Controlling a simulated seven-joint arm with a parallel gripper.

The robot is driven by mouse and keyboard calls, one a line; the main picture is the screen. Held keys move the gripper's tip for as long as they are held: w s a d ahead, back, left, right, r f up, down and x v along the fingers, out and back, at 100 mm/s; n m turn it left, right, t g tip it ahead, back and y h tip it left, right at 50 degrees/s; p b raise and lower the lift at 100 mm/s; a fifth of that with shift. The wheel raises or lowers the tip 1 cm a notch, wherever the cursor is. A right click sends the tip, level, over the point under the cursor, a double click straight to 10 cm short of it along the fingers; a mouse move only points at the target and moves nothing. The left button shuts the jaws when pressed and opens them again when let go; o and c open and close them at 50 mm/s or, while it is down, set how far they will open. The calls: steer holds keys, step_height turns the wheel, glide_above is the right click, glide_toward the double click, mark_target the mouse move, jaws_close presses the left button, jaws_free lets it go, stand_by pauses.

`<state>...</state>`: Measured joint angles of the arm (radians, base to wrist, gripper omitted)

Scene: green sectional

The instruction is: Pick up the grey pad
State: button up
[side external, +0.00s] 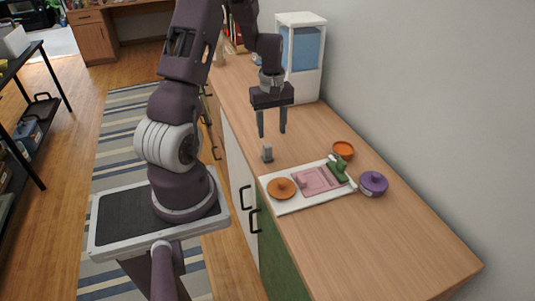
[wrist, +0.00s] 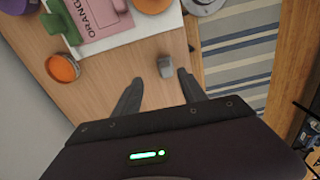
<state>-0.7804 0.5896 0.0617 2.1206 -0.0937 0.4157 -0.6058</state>
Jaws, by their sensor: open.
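The grey pad (side external: 267,153) is a small grey block standing on the wooden counter (side external: 400,220), near its left edge and just behind the white tray. It also shows in the wrist view (wrist: 165,67), just beyond the fingertips and between their lines, closer to the right finger. My gripper (side external: 272,133) points down above the counter, its fingers apart with nothing between them. In the wrist view my gripper (wrist: 160,78) is also open and empty. The fingertips look higher than the pad and do not appear to touch it.
A white tray (side external: 284,207) holds an orange lidded dish (side external: 281,188), a pink board (side external: 318,180) and a green item (side external: 338,170). An orange bowl (side external: 344,150) and a purple pot (side external: 373,183) stand nearby. A white-and-blue dispenser (side external: 303,55) stands behind. The counter's front right is clear.

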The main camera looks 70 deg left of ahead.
mark_target(267, 145)
steer(key=shift+n, duration=0.3)
steer(key=f, duration=0.3)
steer(key=a+f, duration=0.1)
steer(key=f, duration=0.4)
steer(key=shift+s+a+f, duration=0.2)
steer(key=shift+s+f, duration=0.1)
steer(key=shift+s, duration=0.1)
jaws_close()
